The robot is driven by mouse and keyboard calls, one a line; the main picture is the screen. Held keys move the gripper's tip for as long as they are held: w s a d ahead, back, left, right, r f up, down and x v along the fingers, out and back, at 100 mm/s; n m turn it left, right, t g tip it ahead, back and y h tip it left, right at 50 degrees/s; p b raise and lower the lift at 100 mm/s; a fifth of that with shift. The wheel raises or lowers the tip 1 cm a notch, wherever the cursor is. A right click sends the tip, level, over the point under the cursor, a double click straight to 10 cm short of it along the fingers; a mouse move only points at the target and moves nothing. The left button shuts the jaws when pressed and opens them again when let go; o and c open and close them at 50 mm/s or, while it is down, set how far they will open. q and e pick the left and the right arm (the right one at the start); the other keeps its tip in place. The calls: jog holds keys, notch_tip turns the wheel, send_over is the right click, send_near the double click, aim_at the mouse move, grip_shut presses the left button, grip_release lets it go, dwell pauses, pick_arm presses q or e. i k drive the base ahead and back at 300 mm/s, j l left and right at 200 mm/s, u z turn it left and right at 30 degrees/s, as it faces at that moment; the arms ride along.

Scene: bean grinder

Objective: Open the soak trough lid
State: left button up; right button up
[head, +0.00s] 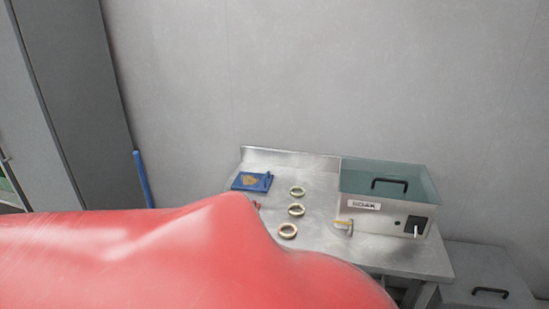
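The soak trough (363,217) is a steel box labelled SOAK at the right end of the steel bench. Its lid (365,176) is a greenish see-through cover and looks shut. A black bar handle (389,184) stands on the lid. A dark panel with a pale lever or tap (416,228) is on the trough's front. Neither of my grippers shows in the head view. A large red shape fills the lower left and hides part of the bench.
A grey box with a black handle (490,292) stands low at the right. A grey cabinet (75,100) stands left.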

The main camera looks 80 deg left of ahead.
aim_at(383, 180)
jog(key=u, duration=2.5)
